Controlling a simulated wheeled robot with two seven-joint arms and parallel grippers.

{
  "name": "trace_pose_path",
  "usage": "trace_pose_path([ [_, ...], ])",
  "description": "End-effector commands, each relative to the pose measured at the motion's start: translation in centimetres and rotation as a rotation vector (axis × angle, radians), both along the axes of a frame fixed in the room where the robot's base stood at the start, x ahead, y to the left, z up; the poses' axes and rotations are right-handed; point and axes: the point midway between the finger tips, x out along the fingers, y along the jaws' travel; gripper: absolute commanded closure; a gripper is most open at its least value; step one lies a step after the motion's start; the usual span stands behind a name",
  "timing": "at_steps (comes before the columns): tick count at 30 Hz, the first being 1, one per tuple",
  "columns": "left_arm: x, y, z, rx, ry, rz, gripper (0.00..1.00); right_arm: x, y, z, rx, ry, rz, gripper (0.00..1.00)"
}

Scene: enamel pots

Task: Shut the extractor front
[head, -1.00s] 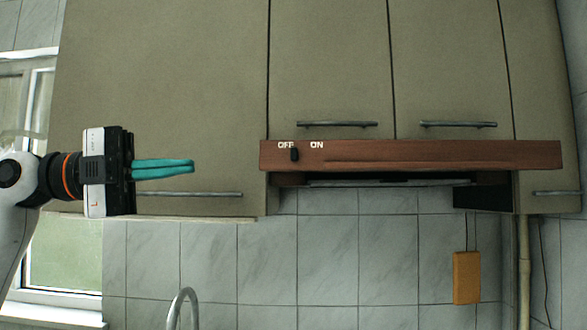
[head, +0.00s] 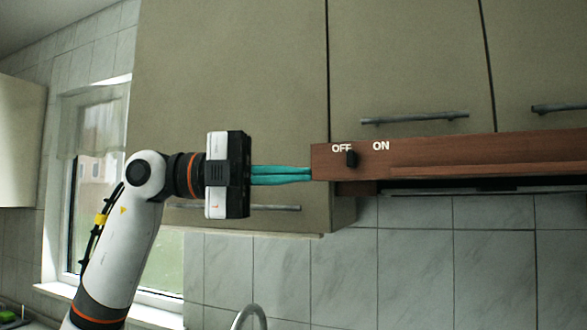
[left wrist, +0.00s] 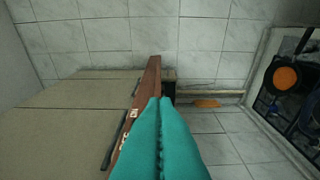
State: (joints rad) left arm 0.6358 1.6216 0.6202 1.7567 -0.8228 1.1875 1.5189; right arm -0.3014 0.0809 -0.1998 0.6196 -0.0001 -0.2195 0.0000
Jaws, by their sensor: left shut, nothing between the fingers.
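The extractor front (head: 450,157) is a long reddish-brown wooden panel under the wall cabinets, with OFF and ON labels and a small black switch (head: 351,159) near its left end. It runs out of the head view at the right. My left gripper (head: 309,174) has teal fingers, shut and empty, pointing right. Their tips appear at the left end of the front; I cannot tell whether they touch it. In the left wrist view the fingers (left wrist: 160,102) overlap the wooden front (left wrist: 150,78) and hide part of it. My right gripper is not in view.
Beige wall cabinets (head: 235,90) with bar handles are above and left of the front. A tap (head: 248,316) rises at the bottom. A window (head: 95,200) is at the left. The hob with a pan (left wrist: 284,78) shows in the left wrist view.

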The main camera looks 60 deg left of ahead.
Motion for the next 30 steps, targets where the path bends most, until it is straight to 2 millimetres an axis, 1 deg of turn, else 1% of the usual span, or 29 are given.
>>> trace_pose_path([
  [1, 1.0, -0.8, 0.4, 0.002, 0.006, -0.003, 1.0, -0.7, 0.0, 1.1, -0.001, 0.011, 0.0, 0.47],
  [4, 2.6, -2.3, 0.5, 0.003, 0.007, -0.002, 1.0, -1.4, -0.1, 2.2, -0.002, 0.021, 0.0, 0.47],
  [7, 4.2, -3.8, 0.5, 0.004, 0.006, -0.001, 1.0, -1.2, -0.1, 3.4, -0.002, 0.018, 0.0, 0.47],
  [9, 5.2, -4.7, 0.5, 0.003, 0.005, -0.003, 1.0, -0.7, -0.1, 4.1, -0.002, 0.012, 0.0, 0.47],
  [10, 5.7, -4.0, 0.6, -0.005, 0.005, -0.002, 1.0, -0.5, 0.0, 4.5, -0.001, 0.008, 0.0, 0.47],
  [12, 6.6, -3.3, 0.6, -0.005, 0.003, -0.002, 1.0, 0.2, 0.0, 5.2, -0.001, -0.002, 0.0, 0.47],
  [15, 7.4, -2.7, 0.4, -0.004, 0.003, -0.001, 1.0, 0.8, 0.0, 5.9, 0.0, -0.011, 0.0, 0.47],
  [18, 7.9, -2.3, 0.3, -0.001, 0.001, -0.001, 1.0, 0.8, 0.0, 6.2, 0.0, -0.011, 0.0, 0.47],
  [30, 8.2, -2.1, 0.0, 0.001, 0.001, -0.001, 1.0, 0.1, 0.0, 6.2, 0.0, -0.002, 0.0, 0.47],
])
